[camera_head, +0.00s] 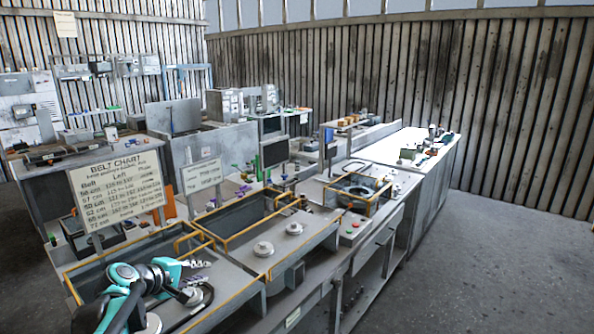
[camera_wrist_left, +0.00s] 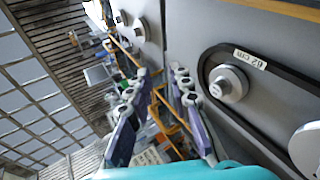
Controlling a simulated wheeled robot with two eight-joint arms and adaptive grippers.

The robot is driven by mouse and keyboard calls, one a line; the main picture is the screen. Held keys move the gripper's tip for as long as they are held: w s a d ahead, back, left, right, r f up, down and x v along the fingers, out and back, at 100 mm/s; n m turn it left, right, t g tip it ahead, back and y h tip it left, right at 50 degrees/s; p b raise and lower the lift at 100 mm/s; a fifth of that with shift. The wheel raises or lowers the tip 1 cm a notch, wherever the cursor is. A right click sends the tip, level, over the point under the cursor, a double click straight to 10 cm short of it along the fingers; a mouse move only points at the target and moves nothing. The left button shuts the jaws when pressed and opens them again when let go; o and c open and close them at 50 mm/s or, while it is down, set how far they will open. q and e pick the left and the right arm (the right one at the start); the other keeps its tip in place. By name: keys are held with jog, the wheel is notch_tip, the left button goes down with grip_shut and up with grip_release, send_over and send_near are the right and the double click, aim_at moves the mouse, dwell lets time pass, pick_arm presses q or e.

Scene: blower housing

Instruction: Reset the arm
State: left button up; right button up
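My left arm (camera_head: 128,288) comes in from the lower left over the nearest machine housing. My left gripper (camera_head: 200,271) is above that housing; in the left wrist view its two fingers (camera_wrist_left: 164,85) stand apart with nothing between them. Beside the fingers, a black belt (camera_wrist_left: 262,117) runs around a grey pulley (camera_wrist_left: 228,84) and toward a second pulley (camera_wrist_left: 307,148). A tag on it reads "62 cm". My right gripper is in neither view.
A belt chart sign (camera_head: 117,189) stands behind the left arm. A yellow-edged housing with two round pulleys (camera_head: 263,249) is to the right. Farther along the bench are another machine (camera_head: 358,190) and a white worktop (camera_head: 400,143). Open floor (camera_head: 500,255) lies at the right.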

pick_arm(q)
jog(key=s+d+f+m+g+y, duration=0.15)
jog(key=s+d+m, duration=0.3)
jog(key=s, duration=0.45)
jog(key=s+d+f+m+g+y, duration=0.1)
jog(key=s+d+f+m+g, duration=0.15)
jog(key=s+d, duration=0.45)
jog(key=s+a+f+m+y, duration=0.1)
jog(key=s+f+m, duration=0.2)
jog(key=s, duration=0.4)
jog(key=s+a+f+m+y, duration=0.1)
jog(key=s+f+m, duration=0.2)
jog(key=s, duration=0.3)
jog(key=shift+s+a+f, duration=0.25)
jog(key=shift+s+f, duration=0.1)
jog(key=shift+f, duration=0.05)
